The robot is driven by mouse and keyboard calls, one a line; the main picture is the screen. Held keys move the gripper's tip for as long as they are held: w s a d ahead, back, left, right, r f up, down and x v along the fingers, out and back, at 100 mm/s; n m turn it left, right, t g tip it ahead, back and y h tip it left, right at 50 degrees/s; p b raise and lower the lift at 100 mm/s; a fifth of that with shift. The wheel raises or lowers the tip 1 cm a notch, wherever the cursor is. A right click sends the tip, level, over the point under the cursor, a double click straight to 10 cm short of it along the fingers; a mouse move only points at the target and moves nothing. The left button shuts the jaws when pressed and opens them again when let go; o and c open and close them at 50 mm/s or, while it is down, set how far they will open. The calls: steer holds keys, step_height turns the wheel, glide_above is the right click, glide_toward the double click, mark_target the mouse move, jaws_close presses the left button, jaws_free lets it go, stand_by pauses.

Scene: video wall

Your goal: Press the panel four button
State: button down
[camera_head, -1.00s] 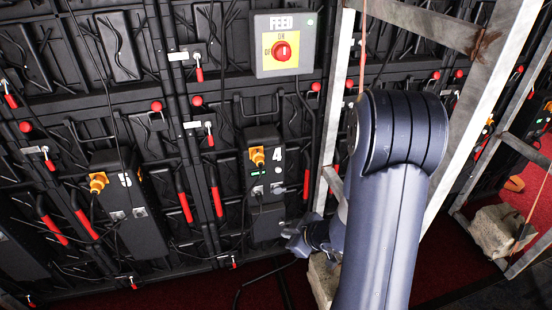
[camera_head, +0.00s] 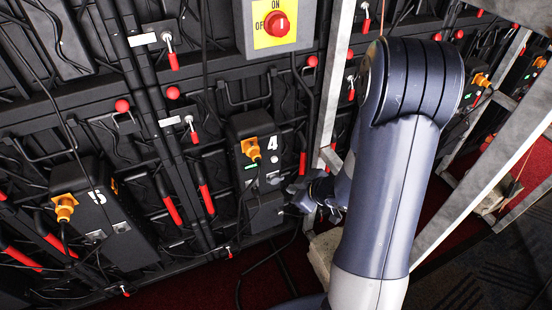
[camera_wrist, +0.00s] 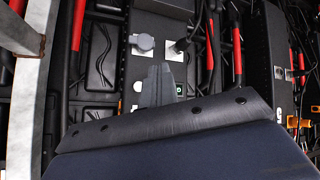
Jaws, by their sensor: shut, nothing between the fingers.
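The panel four box (camera_head: 240,133) is a black upright unit marked with a white 4, with an orange plug (camera_head: 251,148) near its top. A small green-lit spot (camera_head: 251,166) sits below the plug; I cannot tell for sure that it is the button. My gripper (camera_head: 296,192) is at the box's lower right side; contact cannot be told. In the wrist view my gripper (camera_wrist: 160,72) is shut and empty, pointing across the box face (camera_wrist: 160,25). A green-lit square (camera_wrist: 180,90) shows just right of the fingers, partly hidden below by my wrist.
A box marked 5 (camera_head: 105,215) with an orange plug stands to the left. A red rotary switch on a yellow plate (camera_head: 277,24) is above. A grey metal frame post (camera_head: 335,85) rises close to my arm. Cables hang around the boxes.

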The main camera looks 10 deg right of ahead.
mark_target(274, 160)
steer(key=shift+w, duration=0.1)
steer(key=w+a+p, duration=0.1)
steer(key=w+p, duration=0.1)
steer(key=w, duration=0.6)
steer(key=shift+w+a, duration=0.25)
steer(key=shift+a, duration=0.1)
steer(key=shift+w+r+p, duration=0.1)
steer(key=shift+w+p, duration=0.05)
steer(key=shift+p, duration=0.2)
stand_by(1.6)
steer(key=shift+w+a, duration=0.1)
steer(key=shift+w, duration=0.15)
steer(key=shift+w+p, duration=0.4)
steer(key=shift+w, duration=0.05)
stand_by(0.6)
steer(key=shift+s, duration=0.85)
